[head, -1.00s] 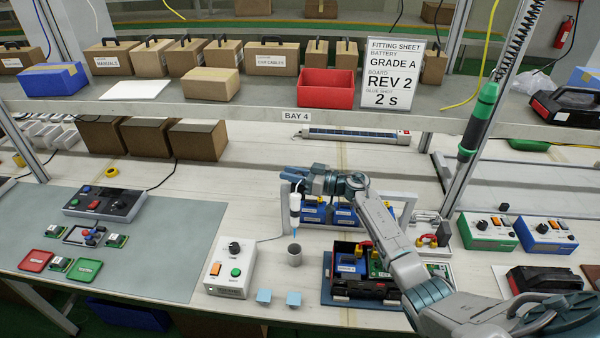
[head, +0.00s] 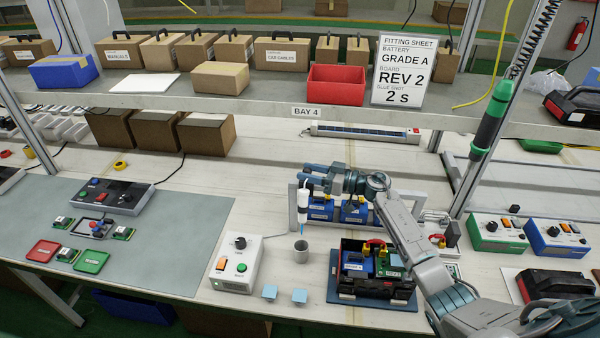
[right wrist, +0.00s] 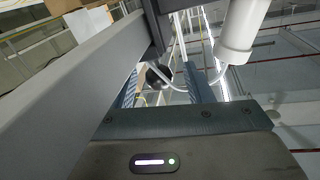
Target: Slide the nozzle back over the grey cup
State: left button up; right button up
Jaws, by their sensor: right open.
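My right gripper (head: 308,174) is open at the top of the nozzle, beside the frame's rail. In the right wrist view a black knob (right wrist: 157,75) sits between its fingers. My left gripper is out of view.
A white control box (head: 236,262) with orange and green buttons stands left of the cup. Two light-blue pieces (head: 285,294) lie in front. A black battery tray (head: 375,270) stands right, under my right arm. The grey rail (right wrist: 75,95) runs close beside the gripper.

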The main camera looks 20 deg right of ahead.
jog(key=b+v, duration=0.2)
jog(key=v, duration=0.5)
dwell(0.4)
